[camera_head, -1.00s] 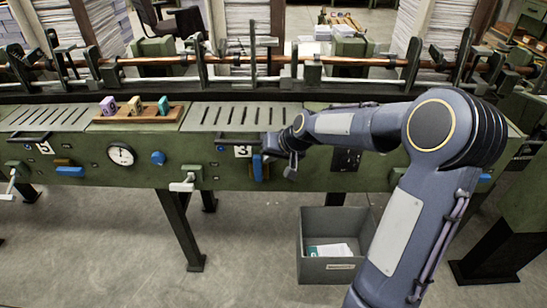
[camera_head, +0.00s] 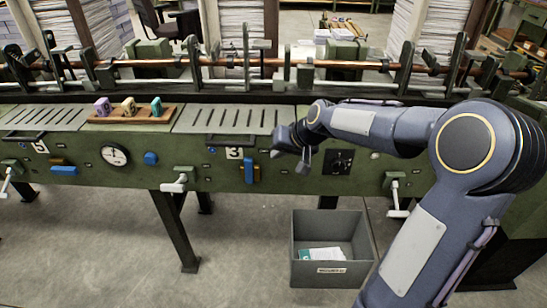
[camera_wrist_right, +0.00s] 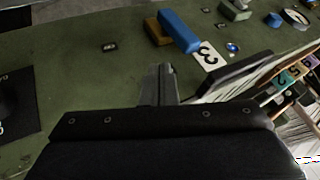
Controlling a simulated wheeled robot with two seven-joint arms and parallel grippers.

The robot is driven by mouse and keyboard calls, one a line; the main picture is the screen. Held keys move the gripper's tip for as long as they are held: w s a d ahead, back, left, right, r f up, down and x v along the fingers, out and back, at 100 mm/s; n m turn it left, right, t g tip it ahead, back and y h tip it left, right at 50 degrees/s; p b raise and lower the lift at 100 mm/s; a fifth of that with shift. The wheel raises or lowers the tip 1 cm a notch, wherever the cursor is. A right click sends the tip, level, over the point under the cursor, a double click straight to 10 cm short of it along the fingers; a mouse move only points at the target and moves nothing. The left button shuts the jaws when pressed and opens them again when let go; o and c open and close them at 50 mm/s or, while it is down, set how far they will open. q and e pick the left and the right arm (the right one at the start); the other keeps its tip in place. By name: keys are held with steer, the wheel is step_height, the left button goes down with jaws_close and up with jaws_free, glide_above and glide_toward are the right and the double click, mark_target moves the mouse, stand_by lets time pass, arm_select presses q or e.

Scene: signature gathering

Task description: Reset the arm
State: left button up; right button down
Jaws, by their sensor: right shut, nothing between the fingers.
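My right arm comes in from the right in the head view and reaches to the front of the green machine (camera_head: 105,182). My right gripper (camera_head: 305,165) is shut and empty, in front of the machine's face, to the right of the "3" plate (camera_head: 234,153) and the blue handle (camera_head: 249,170). In the right wrist view the closed fingers (camera_wrist_right: 160,80) point toward the green panel, apart from the blue handle (camera_wrist_right: 179,32) and the "3" plate (camera_wrist_right: 208,56). My left gripper is not in view.
A grey bin (camera_head: 333,268) with papers inside stands on the floor below. A wooden rack (camera_head: 130,112) with colored stamps sits on the machine top. Lever handles (camera_head: 396,200) stick out from the front. Open floor lies at lower left.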

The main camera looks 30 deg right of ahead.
steer(key=s+a+r+n+p, duration=0.1)
steer(key=s+a+r+p, duration=0.15)
steer(key=s+r, duration=0.4)
steer(key=s+a+r+n+p, duration=0.1)
steer(key=s+a+r+p, duration=0.2)
steer(key=s, duration=0.7)
steer(key=s+a+f+n+g+y+p, duration=0.1)
steer(key=s+a, duration=0.4)
steer(key=s, duration=0.6)
steer(key=shift+s+a+f+g+p, duration=0.2)
steer(key=shift+s+f+g+p, duration=0.2)
steer(key=shift+f+p, duration=0.2)
